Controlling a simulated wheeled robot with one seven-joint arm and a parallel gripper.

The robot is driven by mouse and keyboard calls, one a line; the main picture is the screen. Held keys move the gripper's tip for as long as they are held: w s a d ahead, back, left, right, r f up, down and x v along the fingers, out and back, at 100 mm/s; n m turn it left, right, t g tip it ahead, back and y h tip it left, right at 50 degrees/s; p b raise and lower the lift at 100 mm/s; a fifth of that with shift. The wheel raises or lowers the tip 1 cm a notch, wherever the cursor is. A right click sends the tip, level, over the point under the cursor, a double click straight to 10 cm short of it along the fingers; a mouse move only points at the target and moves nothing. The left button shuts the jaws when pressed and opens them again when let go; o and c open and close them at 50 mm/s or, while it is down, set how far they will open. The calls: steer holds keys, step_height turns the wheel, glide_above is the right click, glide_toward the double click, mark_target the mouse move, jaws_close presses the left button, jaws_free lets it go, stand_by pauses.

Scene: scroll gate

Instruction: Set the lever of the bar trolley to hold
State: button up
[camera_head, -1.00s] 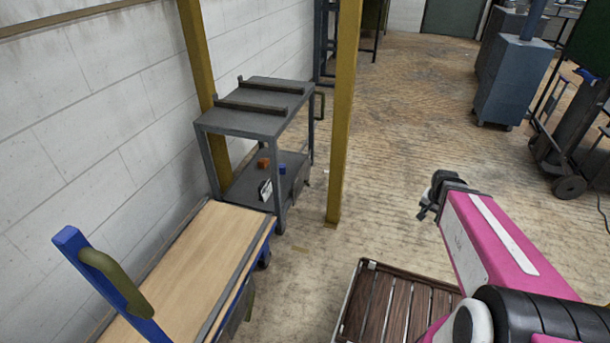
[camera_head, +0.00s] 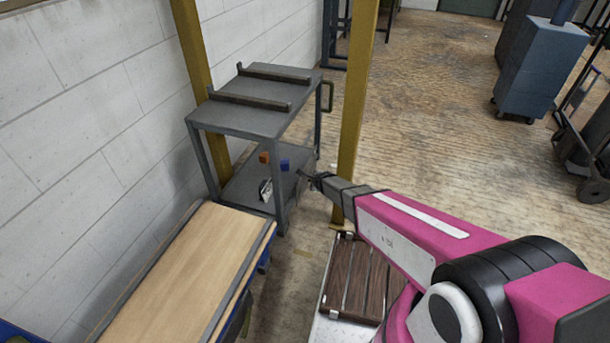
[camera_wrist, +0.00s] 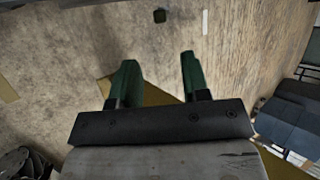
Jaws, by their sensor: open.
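The grey trolley with two dark bars across its top (camera_head: 255,112) stands by the white wall, between two yellow posts. I take it as the bar trolley. I cannot make out its lever; my gripper and the frame cover part of its lower right side. My gripper (camera_head: 313,181) is just right of the trolley's lower shelf in the head view; I cannot tell whether it touches it.
An orange block (camera_head: 264,157), a blue block (camera_head: 284,165) and a white-and-dark item (camera_head: 266,190) lie on the lower shelf. The near yellow post (camera_head: 355,100) stands close to my arm. A wood-topped cart (camera_head: 180,275) and a slatted wooden platform (camera_head: 352,280) are nearer.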

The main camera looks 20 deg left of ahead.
mark_target(310, 181)
steer(key=x, duration=1.1)
steer(key=shift+w+a+f, duration=0.1)
steer(key=shift+w+a, duration=0.15)
steer(key=shift+a, duration=0.25)
steer(key=shift+c, duration=0.3)
jaws_close()
